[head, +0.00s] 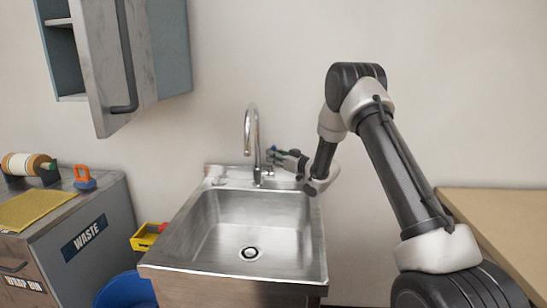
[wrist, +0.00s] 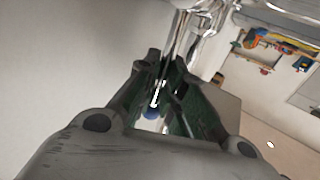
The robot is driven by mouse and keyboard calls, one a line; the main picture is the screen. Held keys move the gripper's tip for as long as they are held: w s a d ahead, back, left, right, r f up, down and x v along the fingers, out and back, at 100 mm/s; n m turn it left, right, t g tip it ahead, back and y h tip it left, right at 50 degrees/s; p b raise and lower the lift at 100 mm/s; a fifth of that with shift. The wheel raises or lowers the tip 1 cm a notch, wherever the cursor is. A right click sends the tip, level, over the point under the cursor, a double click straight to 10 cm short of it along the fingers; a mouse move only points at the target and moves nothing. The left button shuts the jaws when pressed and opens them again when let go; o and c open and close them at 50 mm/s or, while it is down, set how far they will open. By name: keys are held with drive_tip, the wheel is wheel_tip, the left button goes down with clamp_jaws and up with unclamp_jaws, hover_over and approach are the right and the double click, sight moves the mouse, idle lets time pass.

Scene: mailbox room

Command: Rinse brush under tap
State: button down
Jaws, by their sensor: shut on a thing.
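The chrome tap (head: 252,135) stands at the back rim of the steel sink (head: 205,240), its spout curving over the basin. No water stream shows. My gripper (head: 272,154) is just right of the tap, above the back rim. In the wrist view my gripper (wrist: 157,100) is shut on a thin pale piece with a blue end (wrist: 152,113). I cannot tell if this is the brush or part of the tap. Chrome tap parts (wrist: 185,45) show just beyond the fingers. A small whitish item (head: 215,173) lies at the sink's back left corner, too small to identify.
A grey cabinet (head: 160,45) hangs at upper left. A waste counter (head: 105,215) at left bears a yellow mat (head: 35,208) and an orange-and-blue item (head: 84,179). A blue bin (head: 125,292) and a yellow box (head: 146,237) are beside the sink. A tan tabletop (head: 500,215) is at right.

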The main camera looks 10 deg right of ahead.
drive_tip(key=shift+s+a+n+y, duration=0.15)
drive_tip(key=shift+s+n+y, duration=0.2)
drive_tip(key=shift+n+y, duration=0.05)
drive_tip(key=shift+s+n, duration=0.15)
drive_tip(key=shift+n, duration=0.15)
drive_tip(key=c, duration=1.5)
unclamp_jaws()
drive_tip(key=v, duration=1.2)
drive_tip(key=shift+s+a+f, duration=0.1)
drive_tip(key=shift+f, duration=0.05)
